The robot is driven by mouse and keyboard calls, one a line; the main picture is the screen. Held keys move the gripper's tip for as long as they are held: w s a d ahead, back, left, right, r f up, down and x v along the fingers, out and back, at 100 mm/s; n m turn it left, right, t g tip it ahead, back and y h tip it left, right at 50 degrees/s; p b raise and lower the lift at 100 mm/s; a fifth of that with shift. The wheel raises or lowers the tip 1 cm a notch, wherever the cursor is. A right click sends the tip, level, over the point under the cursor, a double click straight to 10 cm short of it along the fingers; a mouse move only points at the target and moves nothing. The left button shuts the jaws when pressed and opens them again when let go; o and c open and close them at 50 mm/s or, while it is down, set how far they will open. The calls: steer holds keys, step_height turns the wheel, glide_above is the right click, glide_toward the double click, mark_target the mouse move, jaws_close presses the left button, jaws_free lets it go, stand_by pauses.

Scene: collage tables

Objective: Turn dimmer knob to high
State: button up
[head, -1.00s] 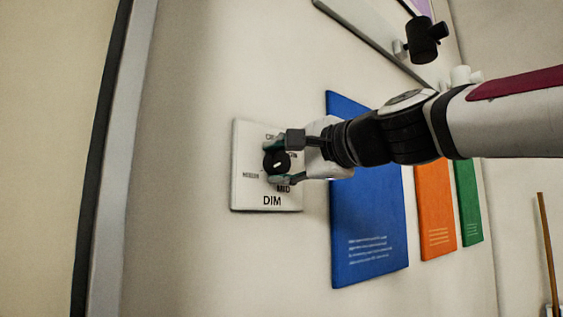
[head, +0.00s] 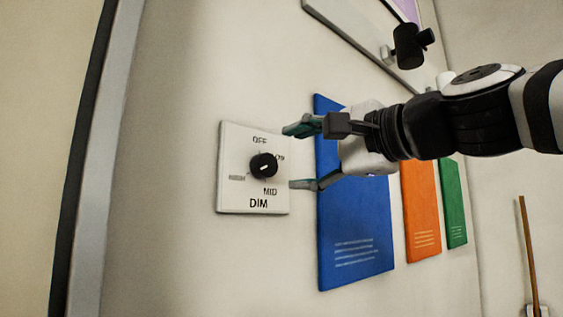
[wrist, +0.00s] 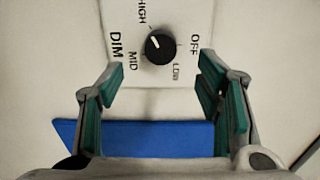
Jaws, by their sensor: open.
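The dimmer plate (head: 232,145) is white and fixed to the wall, labelled OFF, LOW, MID, HIGH and DIM. Its round black knob (head: 264,166) has a white pointer mark. In the wrist view the knob (wrist: 163,53) shows this mark toward the upper left, on the side of the HIGH label (wrist: 142,12). My gripper (head: 290,158) is open and empty, with its teal-padded fingers apart, to the right of the knob and clear of it. In the wrist view the knob lies ahead, between the finger lines. Nothing hides the knob.
A blue panel (head: 355,225), an orange panel (head: 421,210) and a green panel (head: 453,205) are on the wall right of the plate, partly behind my arm. A grey-and-black edge strip (head: 85,180) runs down the left. The wall below the plate is bare.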

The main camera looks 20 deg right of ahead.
steer(key=v, duration=0.3)
steer(key=shift+s+d, duration=0.1)
steer(key=shift+s, duration=0.1)
stand_by(0.3)
steer(key=s+a+f+n+g, duration=0.2)
steer(key=a+f+n+g, duration=0.1)
steer(key=f, duration=0.6)
steer(key=s+a+f+n+g+h, duration=0.1)
steer(key=s+a+f+n+g, duration=0.15)
steer(key=f, duration=0.65)
steer(key=s+a+f+n+g, duration=0.1)
steer(key=a+f+n+g, duration=0.2)
steer(key=f, duration=0.5)
steer(key=s+d+f+n+g+h, duration=0.2)
steer(key=s+f+n+g, duration=0.15)
steer(key=s+f, duration=0.45)
steer(key=s+d+f+n+g+h, duration=0.25)
steer(key=s+f+g, duration=0.35)
steer(key=f, duration=0.4)
step_height(320, 180, up, 29)
steer(key=s+t+p, duration=0.1)
steer(key=t+p, duration=0.4)
steer(key=p, duration=2.2)
steer(key=shift+s+d, duration=0.15)
steer(key=shift+d, duration=0.3)
